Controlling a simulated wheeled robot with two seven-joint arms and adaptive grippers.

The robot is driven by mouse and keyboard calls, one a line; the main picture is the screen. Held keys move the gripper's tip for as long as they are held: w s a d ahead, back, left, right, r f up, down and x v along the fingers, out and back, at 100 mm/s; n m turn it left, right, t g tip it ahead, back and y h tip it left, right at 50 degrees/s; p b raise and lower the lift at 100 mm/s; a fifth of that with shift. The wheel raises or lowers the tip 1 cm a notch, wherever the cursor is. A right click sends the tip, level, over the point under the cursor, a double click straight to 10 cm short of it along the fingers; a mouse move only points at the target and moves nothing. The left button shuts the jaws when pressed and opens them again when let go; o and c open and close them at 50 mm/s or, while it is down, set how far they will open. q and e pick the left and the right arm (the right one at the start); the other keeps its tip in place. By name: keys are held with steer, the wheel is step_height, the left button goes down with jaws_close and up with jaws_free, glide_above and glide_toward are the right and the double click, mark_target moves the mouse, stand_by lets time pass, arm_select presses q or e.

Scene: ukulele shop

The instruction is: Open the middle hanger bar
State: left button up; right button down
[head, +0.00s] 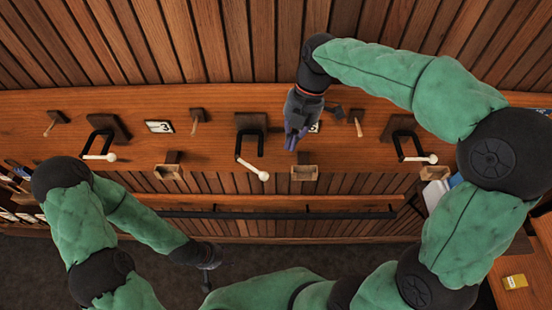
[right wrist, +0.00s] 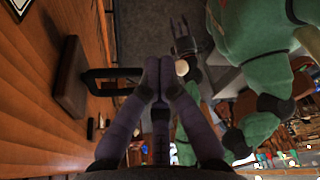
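The middle hanger (head: 250,122) is a dark wooden block with a black two-pronged yoke on the wall board. Its bar (head: 251,167), pale with a white ball end, slants down and right, away from the yoke. In the right wrist view the yoke (right wrist: 112,73) shows left of my fingers, and the white ball (right wrist: 182,67) just right of the fingertips. The rest of the bar is hidden there. My right gripper (head: 293,138) is right of the middle hanger, fingertips together, nothing visible between them. My left gripper (head: 210,277) is low, away from the hangers, fingers apart and empty.
Left (head: 100,135) and right (head: 405,139) hangers have bars lying straight across. Small pegs (head: 197,120) and wooden brackets (head: 304,172) stick out nearby. A number 3 plate (head: 159,126) is on the board. A dark rail (head: 280,214) runs below.

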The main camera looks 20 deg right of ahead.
mark_target(251, 168)
arm_select(q)
steer(key=shift+s+r+p, duration=0.1)
steer(key=shift+r+p, duration=0.7)
steer(key=shift+r, duration=0.1)
arm_select(e)
steer(key=s+a+f, duration=0.2)
steer(key=a+f, duration=0.2)
steer(key=shift+s+a+f, duration=0.25)
steer(key=shift+a, duration=0.05)
arm_select(q)
steer(key=shift+d, duration=0.1)
arm_select(e)
steer(key=shift+a, duration=0.1)
